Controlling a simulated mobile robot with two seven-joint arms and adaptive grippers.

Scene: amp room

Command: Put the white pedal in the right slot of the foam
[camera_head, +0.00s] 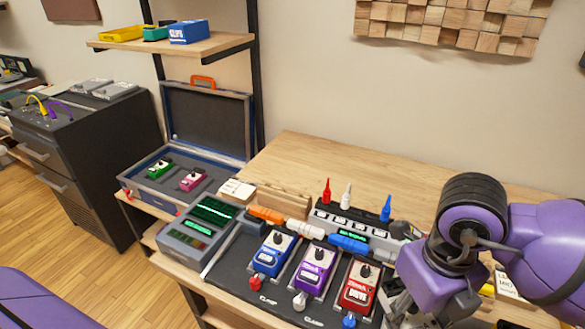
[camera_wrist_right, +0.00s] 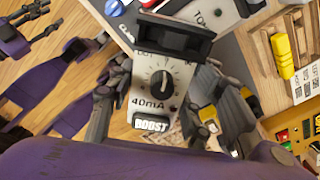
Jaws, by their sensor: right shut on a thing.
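The white pedal (camera_wrist_right: 158,85), with a black knob and the words "40mA" and "BOOST", is between the fingers of my right gripper (camera_wrist_right: 160,95), which is shut on it. In the head view my right gripper (camera_head: 405,305) is low at the right, beside the red pedal; the white pedal is not clearly visible there. The foam (camera_head: 213,186) lies in the open case at the left, with a green pedal (camera_head: 160,168) and a pink pedal (camera_head: 192,179) in it. Bare dark foam shows right of the pink pedal. My left gripper (camera_wrist_right: 48,22) appears small in the wrist view, fingers apart.
A pedalboard with blue (camera_head: 273,253), purple (camera_head: 313,270) and red (camera_head: 359,285) pedals lies between my right gripper and the case. A grey mixer-like unit (camera_head: 203,225) stands beside the case. The case's raised lid (camera_head: 210,115) and a shelf (camera_head: 180,45) are behind.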

